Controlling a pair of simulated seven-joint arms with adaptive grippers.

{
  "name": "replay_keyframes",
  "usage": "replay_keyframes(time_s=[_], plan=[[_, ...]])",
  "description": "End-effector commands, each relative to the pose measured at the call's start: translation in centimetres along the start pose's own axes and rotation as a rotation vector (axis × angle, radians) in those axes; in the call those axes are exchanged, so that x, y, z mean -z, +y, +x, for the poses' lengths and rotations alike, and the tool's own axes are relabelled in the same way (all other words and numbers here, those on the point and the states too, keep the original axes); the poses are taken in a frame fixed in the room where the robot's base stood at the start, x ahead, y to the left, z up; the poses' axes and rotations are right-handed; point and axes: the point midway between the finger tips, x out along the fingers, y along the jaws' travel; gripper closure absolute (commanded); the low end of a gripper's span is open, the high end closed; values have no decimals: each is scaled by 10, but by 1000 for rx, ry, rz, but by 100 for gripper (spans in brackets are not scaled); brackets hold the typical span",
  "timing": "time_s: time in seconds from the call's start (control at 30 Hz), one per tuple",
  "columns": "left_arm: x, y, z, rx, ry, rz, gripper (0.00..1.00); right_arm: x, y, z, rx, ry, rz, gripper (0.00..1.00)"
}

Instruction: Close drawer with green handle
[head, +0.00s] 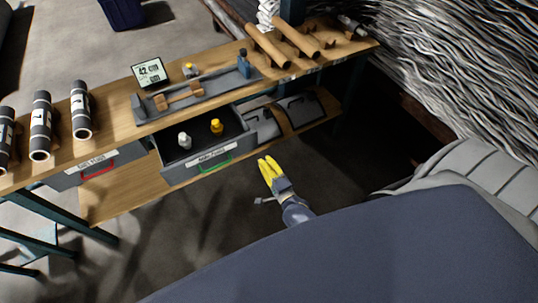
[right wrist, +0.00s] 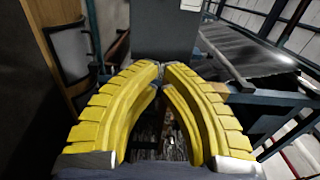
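The drawer with the green handle (head: 216,163) is pulled out under the wooden bench. Its grey front carries a white label, and a white-grey piece (head: 184,141) and a yellow piece (head: 216,126) stand inside. My right gripper (head: 264,162) has yellow fingers and is to the right of the green handle, apart from it in the picture. In the right wrist view its two fingertips (right wrist: 161,66) meet, with nothing visible between them. A dark grey surface lies beyond the tips; I cannot tell what it is. My left gripper is not in view.
A grey drawer with a red handle (head: 98,172) is at the left. The wooden bench (head: 120,118) carries dark rolls (head: 41,125), a small display (head: 149,72), a grey tray (head: 205,95) and brown rolls (head: 267,46). Open floor lies in front of the drawers.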

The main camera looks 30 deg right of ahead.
Motion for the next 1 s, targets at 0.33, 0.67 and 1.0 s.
replay_keyframes(time_s=[0.33,0.67,1.0], plan=[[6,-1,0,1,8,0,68,0,0,58,1,1,0,100],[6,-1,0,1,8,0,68,0,0,84,-1,0,-2,100],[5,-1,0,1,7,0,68,0,1,88,-1,0,-2,100]])
